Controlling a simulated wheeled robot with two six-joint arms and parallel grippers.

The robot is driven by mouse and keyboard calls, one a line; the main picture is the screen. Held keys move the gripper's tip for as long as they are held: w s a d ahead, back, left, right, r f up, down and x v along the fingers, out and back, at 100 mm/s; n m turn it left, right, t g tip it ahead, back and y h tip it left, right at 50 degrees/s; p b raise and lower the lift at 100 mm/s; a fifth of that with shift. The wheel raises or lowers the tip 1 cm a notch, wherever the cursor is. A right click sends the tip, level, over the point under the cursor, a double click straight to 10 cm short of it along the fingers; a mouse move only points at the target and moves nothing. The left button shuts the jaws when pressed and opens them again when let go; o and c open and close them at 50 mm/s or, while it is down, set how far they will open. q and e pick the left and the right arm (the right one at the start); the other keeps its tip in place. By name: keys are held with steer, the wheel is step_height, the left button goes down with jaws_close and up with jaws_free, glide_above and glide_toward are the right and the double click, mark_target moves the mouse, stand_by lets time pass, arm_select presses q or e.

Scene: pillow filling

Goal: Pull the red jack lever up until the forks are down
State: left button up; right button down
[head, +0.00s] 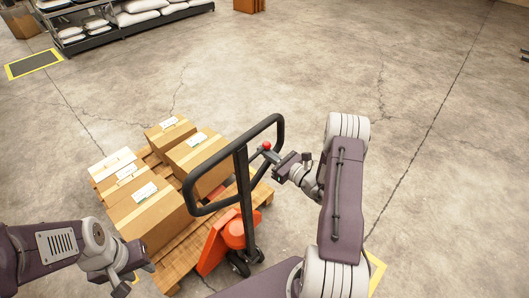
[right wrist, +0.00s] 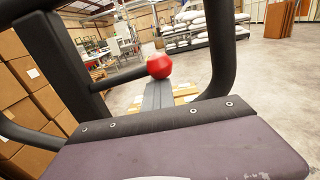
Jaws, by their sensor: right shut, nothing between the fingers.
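The red jack lever shows as a red ball knob (head: 266,146) on a short dark stem, inside the black handle loop (head: 281,130) of the orange pallet jack (head: 226,240). My right gripper (head: 273,157) is shut and empty, its tips right at the knob. In the right wrist view the red knob (right wrist: 160,67) sits just beyond the tips of my shut grey fingers (right wrist: 158,95); I cannot tell whether they touch. The forks are hidden under the loaded pallet. My left gripper (head: 122,284) is low at the left, clear of the lever; its fingers are unclear.
Several cardboard boxes (head: 150,212) stand on the wooden pallet (head: 183,256) left of the handle. A shelf with white sacks (head: 137,16) stands at the back left. The concrete floor to the right and behind is clear.

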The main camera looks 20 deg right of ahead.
steer(key=shift+r+p, duration=0.7)
steer(key=shift+r, duration=0.35)
steer(key=shift+f, duration=0.15)
stand_by(0.6)
step_height(320, 180, down, 4)
steer(key=b, duration=0.3)
steer(key=shift+r+b, duration=0.25)
steer(key=shift+b, duration=0.05)
steer(key=v, duration=1.3)
